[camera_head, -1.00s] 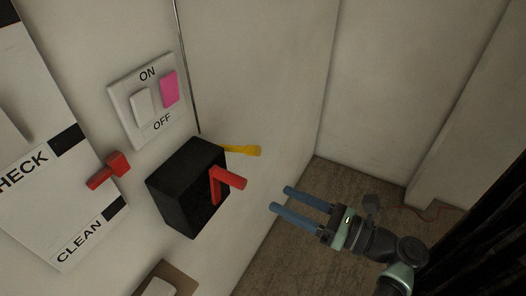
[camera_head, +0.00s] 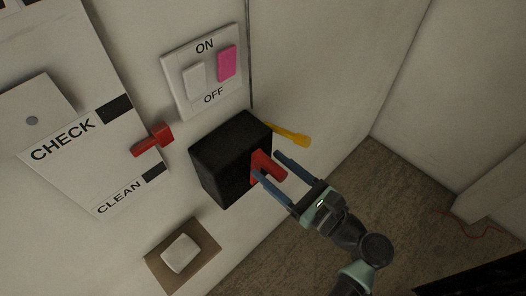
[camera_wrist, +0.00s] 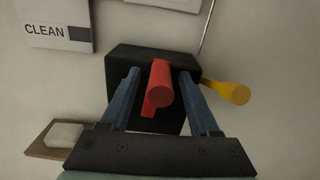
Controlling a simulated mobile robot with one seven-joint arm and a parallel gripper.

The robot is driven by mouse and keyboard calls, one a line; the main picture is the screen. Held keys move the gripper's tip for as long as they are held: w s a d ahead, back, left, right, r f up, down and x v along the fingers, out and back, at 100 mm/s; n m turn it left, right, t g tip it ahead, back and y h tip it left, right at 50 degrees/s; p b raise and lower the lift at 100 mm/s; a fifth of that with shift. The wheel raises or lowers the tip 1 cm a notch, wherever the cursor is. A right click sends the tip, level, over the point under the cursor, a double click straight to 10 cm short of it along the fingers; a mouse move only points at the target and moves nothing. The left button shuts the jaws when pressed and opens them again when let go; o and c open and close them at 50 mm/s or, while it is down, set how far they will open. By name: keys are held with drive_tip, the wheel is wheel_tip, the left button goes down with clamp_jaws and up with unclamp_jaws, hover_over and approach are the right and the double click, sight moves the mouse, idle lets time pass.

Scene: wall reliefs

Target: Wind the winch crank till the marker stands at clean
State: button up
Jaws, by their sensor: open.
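The winch is a black box (camera_head: 222,165) on the wall with a red crank (camera_head: 266,166) on its face. The crank's handle sticks out toward my gripper (camera_head: 268,164). My gripper is open, with one blue finger on each side of the red handle. In the wrist view the handle (camera_wrist: 160,88) stands between the fingers (camera_wrist: 165,75), with a gap on both sides. A red marker (camera_head: 153,141) stands on the board (camera_head: 84,128) between the CHECK and CLEAN labels, beside the gap between their black bars.
A yellow lever (camera_head: 289,135) sticks out on the winch's right, near my fingers. A switch plate (camera_head: 205,72) marked ON and OFF is above, and a brown plate with a white button (camera_head: 181,254) is below. Open floor lies at right.

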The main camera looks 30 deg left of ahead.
sight(259, 156)
drive_tip(key=shift+p+x, duration=0.3)
drive_tip(key=shift+x, duration=1.45)
clamp_jaws()
